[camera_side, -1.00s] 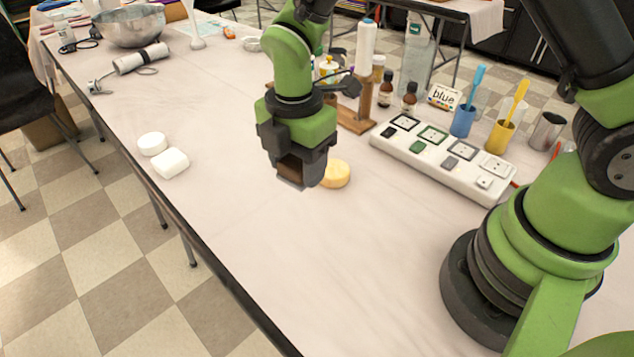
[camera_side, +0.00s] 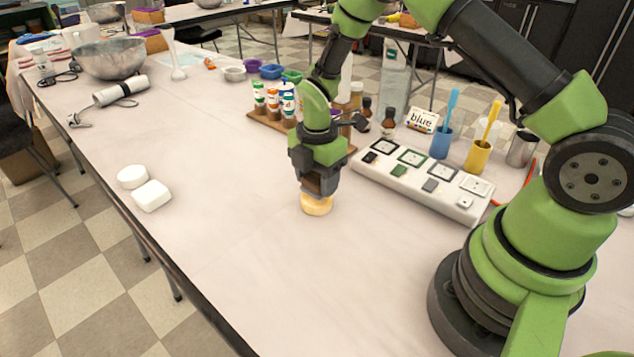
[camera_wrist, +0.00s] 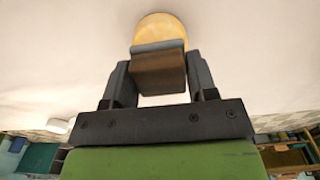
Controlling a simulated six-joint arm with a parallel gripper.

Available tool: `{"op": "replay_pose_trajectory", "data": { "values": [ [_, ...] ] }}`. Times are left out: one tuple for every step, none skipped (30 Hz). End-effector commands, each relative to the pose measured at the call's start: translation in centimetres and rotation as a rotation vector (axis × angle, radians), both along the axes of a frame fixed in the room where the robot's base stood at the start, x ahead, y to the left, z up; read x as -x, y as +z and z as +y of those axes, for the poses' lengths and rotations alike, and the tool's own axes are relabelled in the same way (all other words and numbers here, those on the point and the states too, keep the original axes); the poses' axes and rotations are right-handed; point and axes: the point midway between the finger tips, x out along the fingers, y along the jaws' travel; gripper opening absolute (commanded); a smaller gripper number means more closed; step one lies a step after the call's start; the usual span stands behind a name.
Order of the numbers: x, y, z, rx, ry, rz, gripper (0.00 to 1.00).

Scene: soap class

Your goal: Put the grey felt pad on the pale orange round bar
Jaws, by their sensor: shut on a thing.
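The pale orange round bar (camera_side: 316,208) lies on the table directly under my gripper (camera_side: 318,192). In the wrist view the bar (camera_wrist: 158,27) shows just beyond the fingertips, partly covered. My gripper (camera_wrist: 160,70) is shut on a brown block with a grey layer on its far face, the grey felt pad (camera_wrist: 158,46). In the wrist view the grey face overlaps the near edge of the bar. In the side view the pad sits at the bar's top; whether it touches or hangs just above, I cannot tell.
A white holder (camera_side: 420,201) with several coloured squares stands to the right, with a blue cup (camera_side: 441,144) and a yellow cup (camera_side: 476,157) behind it. Two white bars (camera_side: 151,195) lie at the left. Bottles in a wooden rack stand behind my gripper. The front table is clear.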

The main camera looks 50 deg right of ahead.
Motion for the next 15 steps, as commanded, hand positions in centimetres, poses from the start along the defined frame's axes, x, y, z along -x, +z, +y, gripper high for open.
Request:
{"op": "replay_pose_trajectory", "data": {
  "values": [
    [0.07, -0.73, 0.02, 0.000, 0.000, 0.004, 0.29],
    [0.04, -0.98, 0.02, 0.000, 0.000, 0.002, 0.29],
    [0.04, -1.23, 0.02, 0.000, 0.000, 0.001, 0.29],
    [0.04, -1.33, 0.02, 0.000, 0.000, 0.001, 0.29],
    [0.03, -1.36, 0.02, 0.000, 0.000, 0.001, 0.29],
    [0.02, -1.35, 0.02, 0.000, 0.000, 0.000, 0.29],
    [0.01, -1.33, 0.02, 0.000, 0.000, 0.000, 0.29],
    [0.01, -1.32, 0.02, 0.000, 0.000, 0.000, 0.29],
    [0.01, -1.31, 0.02, 0.000, 0.000, 0.000, 0.29],
    [0.01, -1.30, 0.02, 0.000, 0.000, 0.000, 0.29],
    [0.01, -1.31, 0.02, 0.000, 0.000, 0.000, 0.29],
    [0.02, -1.37, 0.02, 0.000, 0.000, 0.000, 0.29],
    [0.02, -1.45, 0.02, 0.000, 0.000, 0.000, 0.29],
    [0.02, -1.54, 0.02, 0.000, 0.000, 0.000, 0.29],
    [0.02, -1.61, 0.02, 0.000, 0.000, 0.000, 0.55]
  ]
}}
